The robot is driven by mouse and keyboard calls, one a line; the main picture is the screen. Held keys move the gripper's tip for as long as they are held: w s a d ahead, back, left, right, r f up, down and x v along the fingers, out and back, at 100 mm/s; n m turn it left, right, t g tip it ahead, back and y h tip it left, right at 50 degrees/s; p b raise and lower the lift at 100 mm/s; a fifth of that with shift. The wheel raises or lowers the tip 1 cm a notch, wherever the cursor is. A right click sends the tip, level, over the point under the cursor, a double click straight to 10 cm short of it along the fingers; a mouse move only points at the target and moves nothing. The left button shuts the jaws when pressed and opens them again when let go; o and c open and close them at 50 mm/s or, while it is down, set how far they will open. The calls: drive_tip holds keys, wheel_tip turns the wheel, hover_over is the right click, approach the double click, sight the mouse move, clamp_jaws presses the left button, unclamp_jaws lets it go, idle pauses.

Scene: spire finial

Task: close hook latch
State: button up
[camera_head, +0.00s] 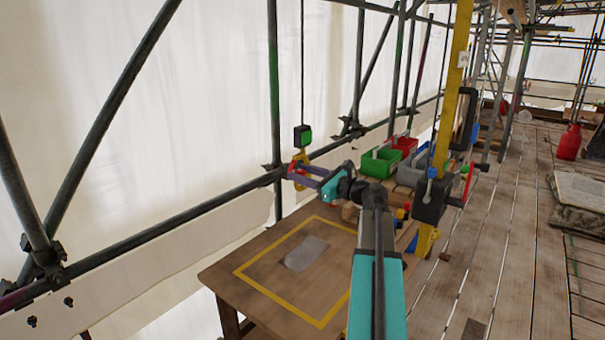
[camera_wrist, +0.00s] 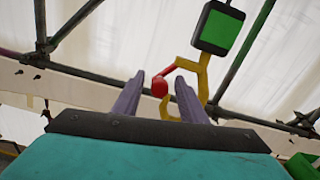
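A yellow hook (camera_wrist: 203,75) hangs under a black block with a green face (camera_wrist: 218,28), which also shows in the head view (camera_head: 302,137). A red latch (camera_wrist: 161,86) slants down and left from the hook's upper part. Its thick red end shows above the hook's lower yellow tip (camera_wrist: 166,110), with a gap between them in the wrist view. My gripper (camera_wrist: 158,76) is open, its two purple-grey fingers on either side of the red end in the picture. I cannot tell whether they touch it. The fingers hide the hook's lower curve partly.
A wooden table (camera_head: 222,277) with a yellow outlined square and a grey patch lies below. Green (camera_head: 381,162), red (camera_head: 404,145) and grey bins stand behind my arm. A yellow upright post (camera_head: 452,90) stands to the right. Scaffold tubes (camera_head: 274,90) run behind the hook.

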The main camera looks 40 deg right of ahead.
clamp_jaws()
drive_tip(key=shift+d+f+b, duration=0.1)
drive_tip(key=shift+f+b, duration=0.05)
drive_tip(key=shift+b, duration=0.25)
drive_tip(key=n+b, duration=0.3)
drive_tip(key=shift+w+d+f, duration=0.15)
drive_tip(key=shift+d+f, duration=0.2)
drive_tip(key=shift+d, duration=0.05)
drive_tip(key=shift+w+d+n+b, duration=0.1)
drive_tip(key=shift+d+n+b, duration=0.2)
drive_tip(key=shift+n+b, duration=0.8)
drive_tip(key=shift+d+n+b, duration=0.3)
drive_tip(key=shift+n+b, duration=0.7)
drive_tip(key=shift+b, duration=0.1)
drive_tip(key=shift+r, duration=0.1)
